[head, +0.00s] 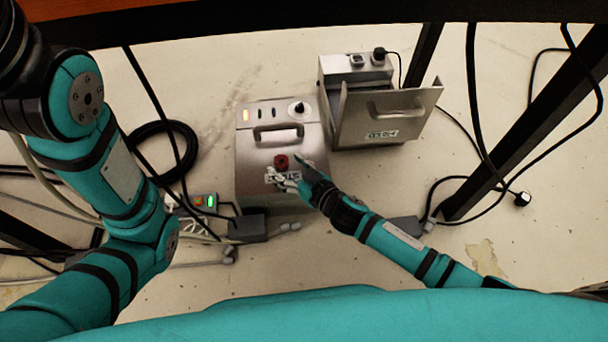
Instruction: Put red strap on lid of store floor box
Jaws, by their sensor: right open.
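A closed steel box (253,150) stands on the floor at the middle, with a handle (278,134) on its upper face. Its white label (270,178) is partly covered by my right gripper, so I cannot read it fully. A small dark red item, seemingly the red strap (281,161), shows against this box below the handle. My right gripper (288,167) is open right beside it. I cannot tell whether the strap touches the fingers. A second steel box (345,78) stands to the right, its handled panel (385,112) tilted outward. My left arm shows at left; its gripper is out of view.
Black table legs (480,130) and a table edge (330,14) frame the boxes. Black cables hang and lie at both sides, with a coil (160,150) at left.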

